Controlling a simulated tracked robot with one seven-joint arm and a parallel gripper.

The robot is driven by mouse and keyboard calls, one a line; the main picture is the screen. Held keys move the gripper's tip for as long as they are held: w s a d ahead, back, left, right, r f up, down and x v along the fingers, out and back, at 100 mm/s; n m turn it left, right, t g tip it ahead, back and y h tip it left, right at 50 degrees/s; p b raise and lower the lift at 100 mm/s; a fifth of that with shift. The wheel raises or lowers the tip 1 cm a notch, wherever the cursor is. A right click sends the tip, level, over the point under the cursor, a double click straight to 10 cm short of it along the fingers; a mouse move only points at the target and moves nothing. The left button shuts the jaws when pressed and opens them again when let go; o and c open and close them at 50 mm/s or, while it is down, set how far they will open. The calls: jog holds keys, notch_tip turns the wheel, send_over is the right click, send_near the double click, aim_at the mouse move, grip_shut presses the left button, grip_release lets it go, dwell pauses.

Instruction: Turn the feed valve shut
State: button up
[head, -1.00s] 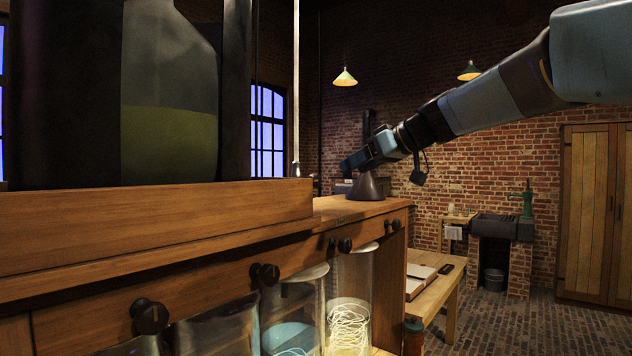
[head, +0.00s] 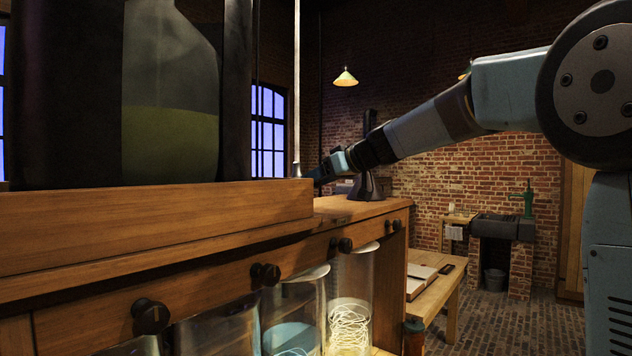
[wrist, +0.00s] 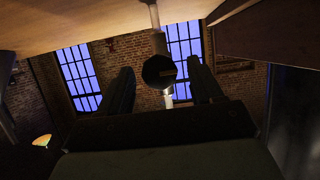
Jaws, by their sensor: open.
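My gripper (wrist: 162,66) is open, with one finger on each side of the knob and a visible gap to both. I cannot tell how deep the knob lies between the fingers. In the head view, my gripper (head: 319,176) is small and dark beside the lower end of the thin pale pipe (head: 296,90), partly behind the wooden ledge. The knob does not show clearly there.
The wooden ledge (head: 150,225) with a large glass vessel (head: 170,80) fills the left. Below it are black knobs (head: 265,274) and glass jars (head: 350,290). A dark stand (head: 368,185) is on the cabinet top behind my wrist. A low bench (head: 440,290) stands at right.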

jog(key=shift+x, duration=0.85)
jog(key=c, duration=1)
